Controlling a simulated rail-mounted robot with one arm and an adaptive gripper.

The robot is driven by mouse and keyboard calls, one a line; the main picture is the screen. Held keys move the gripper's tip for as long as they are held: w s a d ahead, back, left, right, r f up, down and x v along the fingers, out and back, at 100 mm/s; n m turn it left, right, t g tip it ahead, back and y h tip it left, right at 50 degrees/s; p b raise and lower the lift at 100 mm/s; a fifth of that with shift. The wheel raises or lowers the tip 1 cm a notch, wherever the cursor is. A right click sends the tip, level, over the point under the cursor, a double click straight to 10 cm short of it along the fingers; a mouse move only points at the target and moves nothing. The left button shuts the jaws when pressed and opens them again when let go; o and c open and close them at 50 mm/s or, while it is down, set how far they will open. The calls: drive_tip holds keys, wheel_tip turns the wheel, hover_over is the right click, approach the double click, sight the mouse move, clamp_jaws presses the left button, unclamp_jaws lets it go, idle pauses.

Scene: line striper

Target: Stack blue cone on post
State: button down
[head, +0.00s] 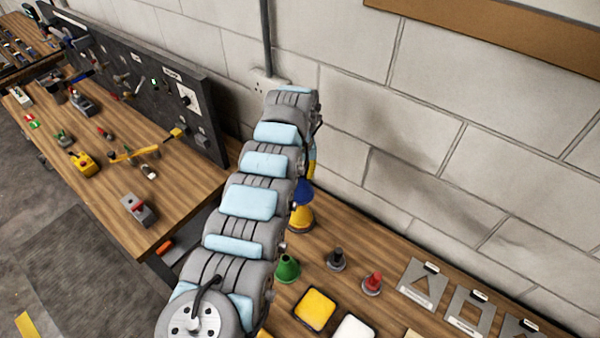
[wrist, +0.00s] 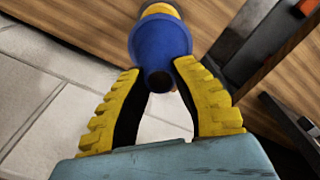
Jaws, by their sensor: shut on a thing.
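My gripper (wrist: 159,72) is shut on the narrow top of the blue cone (wrist: 160,45), with a yellow finger on either side. In the head view the blue cone (head: 303,192) shows at the right edge of my arm, which hides most of my gripper. The blue cone is directly above a yellow cone (head: 300,218) on a round base; I cannot tell whether it rests on it. The yellow cone also shows beyond the blue one in the wrist view (wrist: 160,9). Any post inside the cones is hidden.
A green cone (head: 287,268), a dark post-like piece (head: 337,259) and a red piece (head: 372,282) stand on the bench. A yellow tray (head: 314,310) and grey shape plates (head: 423,281) lie nearer the front and right. The block wall (head: 430,150) is close behind.

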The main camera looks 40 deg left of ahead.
drive_tip(key=shift+f+b, duration=0.45)
drive_tip(key=shift+f, duration=1.25)
idle(1.5)
drive_tip(key=shift+f+b, duration=1.25)
drive_tip(key=shift+f, duration=1.2)
drive_tip(key=shift+f+b, duration=1.55)
drive_tip(key=shift+f, duration=0.75)
drive_tip(key=c, duration=0.9)
unclamp_jaws()
drive_tip(key=shift+o, duration=0.2)
drive_tip(key=shift+r, duration=0.1)
